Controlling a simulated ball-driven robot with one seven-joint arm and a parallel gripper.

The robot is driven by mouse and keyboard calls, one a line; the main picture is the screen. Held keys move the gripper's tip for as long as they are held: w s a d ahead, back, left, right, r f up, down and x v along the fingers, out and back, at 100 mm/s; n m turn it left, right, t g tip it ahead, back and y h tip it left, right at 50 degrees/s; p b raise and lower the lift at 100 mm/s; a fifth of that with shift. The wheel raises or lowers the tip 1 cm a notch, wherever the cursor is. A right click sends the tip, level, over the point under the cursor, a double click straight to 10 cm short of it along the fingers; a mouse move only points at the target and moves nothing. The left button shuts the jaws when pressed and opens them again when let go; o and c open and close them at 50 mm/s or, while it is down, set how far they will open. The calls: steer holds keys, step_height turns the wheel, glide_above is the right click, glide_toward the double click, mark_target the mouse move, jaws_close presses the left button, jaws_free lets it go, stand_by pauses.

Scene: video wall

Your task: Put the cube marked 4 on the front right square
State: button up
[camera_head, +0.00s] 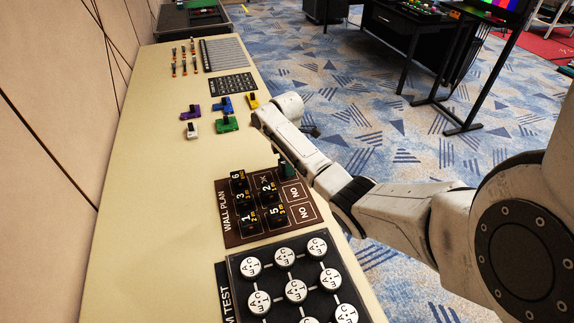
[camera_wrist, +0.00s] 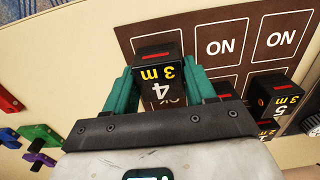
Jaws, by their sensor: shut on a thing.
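The black cube marked 4 (camera_wrist: 158,88), with yellow "3 m" and a red bar, is between the teal fingers of my gripper (camera_wrist: 160,72) in the wrist view. My gripper is shut on it. In the head view my gripper (camera_head: 287,169) is at the far right corner of the brown WALL PLAN board (camera_head: 229,238), and the cube is mostly hidden there. In the wrist view the cube is over the board (camera_wrist: 240,16); whether it touches is unclear. Two squares marked ON, one (camera_head: 293,192) beside the gripper and one (camera_head: 303,213) nearer, are bare.
Cubes 6 (camera_head: 238,176), 3 (camera_head: 241,200), 1 (camera_head: 247,220), 2 (camera_head: 268,188) and 5 (camera_head: 275,212) stand on the board. A black board with round white discs (camera_head: 285,256) lies nearer. Coloured pieces, including a green one (camera_head: 227,125), lie beyond. The table's left side is clear.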

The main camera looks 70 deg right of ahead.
steer(key=shift+f, duration=0.5)
steer(key=o, duration=1.1)
steer(key=shift+f, duration=0.15)
steer(key=shift+c, duration=0.2)
step_height(320, 180, up, 12)
steer(key=shift+r, duration=0.2)
